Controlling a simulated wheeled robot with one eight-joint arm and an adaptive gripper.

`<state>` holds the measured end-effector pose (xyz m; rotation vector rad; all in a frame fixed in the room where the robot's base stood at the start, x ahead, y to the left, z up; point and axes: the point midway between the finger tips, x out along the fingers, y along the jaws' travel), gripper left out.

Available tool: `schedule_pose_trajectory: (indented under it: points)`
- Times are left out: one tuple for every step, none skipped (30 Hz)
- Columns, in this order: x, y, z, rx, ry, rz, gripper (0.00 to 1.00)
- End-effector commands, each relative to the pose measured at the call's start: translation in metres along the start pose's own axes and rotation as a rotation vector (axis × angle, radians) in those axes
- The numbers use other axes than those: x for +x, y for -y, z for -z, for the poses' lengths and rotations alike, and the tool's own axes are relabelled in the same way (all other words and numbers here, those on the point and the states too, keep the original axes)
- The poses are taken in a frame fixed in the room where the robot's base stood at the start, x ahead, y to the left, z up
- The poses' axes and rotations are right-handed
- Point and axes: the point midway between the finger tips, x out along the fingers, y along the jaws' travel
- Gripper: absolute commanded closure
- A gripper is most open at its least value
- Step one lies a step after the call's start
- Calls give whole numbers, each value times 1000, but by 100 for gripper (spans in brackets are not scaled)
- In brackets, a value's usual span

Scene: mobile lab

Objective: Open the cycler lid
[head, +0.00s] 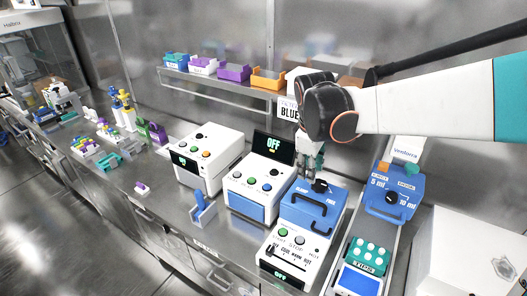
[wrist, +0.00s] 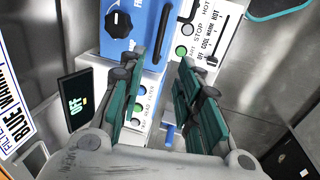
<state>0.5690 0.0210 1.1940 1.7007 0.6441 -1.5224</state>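The cycler is a white box with a blue lid (head: 312,214) that looks closed. The lid carries a black handle (head: 304,204) and a black knob (head: 320,186). The white front (head: 288,254) has start and stop buttons and a slider. My gripper (head: 309,172) points down just above the lid's back part. In the wrist view the teal fingers of my gripper (wrist: 168,75) are apart, with nothing held. The blue lid (wrist: 142,20) and knob (wrist: 118,22) show beyond the left finger. A dark bar, seemingly the handle (wrist: 163,34), lies near that fingertip; contact cannot be told.
A white machine with a blue front (head: 248,203) and an OFF screen (head: 273,147) stands to the left. A blue device with a dial (head: 393,192) and a teal tube rack (head: 368,256) stand to the right. A shelf with coloured boxes (head: 234,73) runs behind.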

Motion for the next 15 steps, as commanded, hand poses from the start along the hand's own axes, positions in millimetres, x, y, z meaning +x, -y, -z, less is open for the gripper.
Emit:
schedule_pose_trajectory:
  points:
    - [1, -2, 3, -11, 5, 3, 69]
    - [2, -2, 3, -15, 6, 5, 69]
    - [4, -3, 4, -18, 8, 5, 69]
    - [6, -3, 4, -19, 8, 6, 69]
    - [9, -3, 4, -19, 8, 6, 69]
    - [13, -2, 4, -19, 8, 6, 69]
    - [17, -2, 4, -19, 8, 6, 69]
    - [21, -2, 4, -18, 8, 6, 69]
    - [28, -2, 4, -18, 8, 5, 69]
    - [33, -2, 3, -17, 8, 5, 69]
    - [39, -2, 3, -17, 8, 5, 69]
    - [47, -2, 3, -17, 8, 5, 69]
    - [53, -2, 3, -17, 7, 5, 69]
    - [59, -2, 3, -17, 7, 5, 69]
    - [67, -2, 3, -17, 7, 5, 69]
